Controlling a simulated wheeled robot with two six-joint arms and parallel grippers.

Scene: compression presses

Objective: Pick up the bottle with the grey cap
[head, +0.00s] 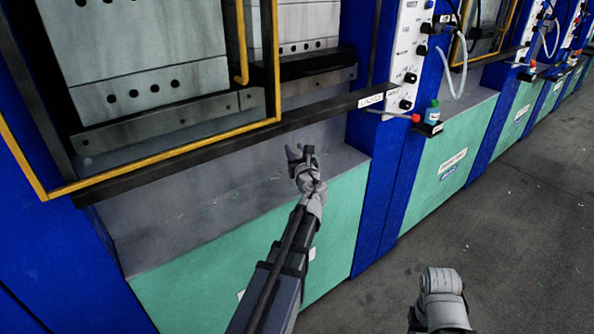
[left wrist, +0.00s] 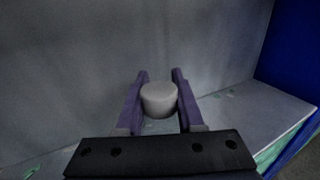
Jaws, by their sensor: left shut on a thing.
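The bottle with the grey cap shows in the left wrist view as a round, light grey cap (left wrist: 159,98) between my two purple-grey fingers. Its body below the cap is mostly hidden by the fingers and the gripper's dark front bar. My left gripper (head: 300,152) is shut on this bottle, over the grey ledge of the nearest press. In the head view I cannot make out the bottle at the gripper. A light grey part of my right arm shows at the bottom right, but its fingers do not show.
A teal bottle with a blue cap (head: 432,112) stands on a small black shelf by the control panel (head: 409,50). A yellow guard frame (head: 170,153) and dark rail (head: 230,142) run above the grey ledge (head: 190,215). Blue posts (head: 385,185) flank the ledge. Floor (head: 500,240) is open at right.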

